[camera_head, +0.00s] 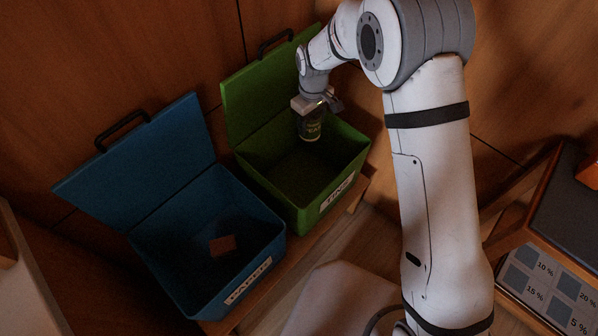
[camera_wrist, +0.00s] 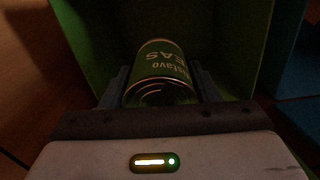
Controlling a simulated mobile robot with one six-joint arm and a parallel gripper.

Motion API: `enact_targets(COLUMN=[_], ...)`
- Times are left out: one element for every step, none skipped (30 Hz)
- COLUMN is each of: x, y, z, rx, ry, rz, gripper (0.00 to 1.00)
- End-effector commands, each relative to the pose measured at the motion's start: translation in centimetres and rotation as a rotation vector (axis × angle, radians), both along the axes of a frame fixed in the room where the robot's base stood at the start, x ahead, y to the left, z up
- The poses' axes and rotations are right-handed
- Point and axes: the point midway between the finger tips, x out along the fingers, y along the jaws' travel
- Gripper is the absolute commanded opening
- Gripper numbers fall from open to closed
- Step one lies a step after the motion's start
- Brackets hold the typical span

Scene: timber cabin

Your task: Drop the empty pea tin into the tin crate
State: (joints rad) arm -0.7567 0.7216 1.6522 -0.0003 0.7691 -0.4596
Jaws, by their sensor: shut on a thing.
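My gripper (camera_head: 316,103) is shut on the pea tin (camera_head: 310,128), a small can with a dark green label. My gripper holds it over the open green tin crate (camera_head: 357,152), whose front label reads "TINS". In the wrist view the tin (camera_wrist: 160,62) sits between the two fingers of my gripper (camera_wrist: 160,88), its label partly readable as "EAS". Green crate walls (camera_wrist: 225,40) surround it there. The crate's lid stands raised at the back. The crate floor looks dark, and I cannot tell what lies in it.
A blue crate (camera_head: 272,247) labelled "PAPER" stands open to the left, with a small brown piece (camera_head: 222,245) inside. Its raised lid (camera_head: 145,165) leans back. A wooden wall is behind. A table with a percentage chart (camera_head: 550,290) is at the right.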

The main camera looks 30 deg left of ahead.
Motion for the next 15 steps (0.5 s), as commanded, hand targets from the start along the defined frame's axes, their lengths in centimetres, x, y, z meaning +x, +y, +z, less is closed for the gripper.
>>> enact_targets(x=[0.0,0.0,0.0,0.0,0.0,0.1,0.1,0.1,0.1,0.1,0.1,0.1,0.1,0.1,0.1], y=[0.0,-0.1,0.0,-0.1,0.0,-0.1,-0.1,-0.1,-0.1,-0.1,-0.1,-0.1,-0.1,-0.1,-0.1], z=[-1.1,-1.4,-1.9,-2.3,-2.6,-3.1,-3.3,-3.6,-3.8,-4.0,-4.1,-4.1,-4.1,-4.1,-4.1], rx=[-0.001,-0.001,-0.001,0.000,0.000,0.000,0.001,0.001,0.001,0.001,0.000,0.000,0.001,0.001,0.001], ry=[0.001,0.001,0.000,0.000,0.000,0.000,0.000,0.000,0.000,0.000,0.000,0.000,0.000,0.000,0.000], rz=[-0.001,-0.001,-0.001,-0.001,-0.001,-0.002,-0.002,-0.002,-0.002,-0.002,-0.002,-0.002,-0.003,-0.003,-0.003], gripper=[0.33,0.33,0.33,0.33,0.33,0.33,0.33,0.33,0.33,0.33,0.33,0.33,0.33,0.33,0.33])
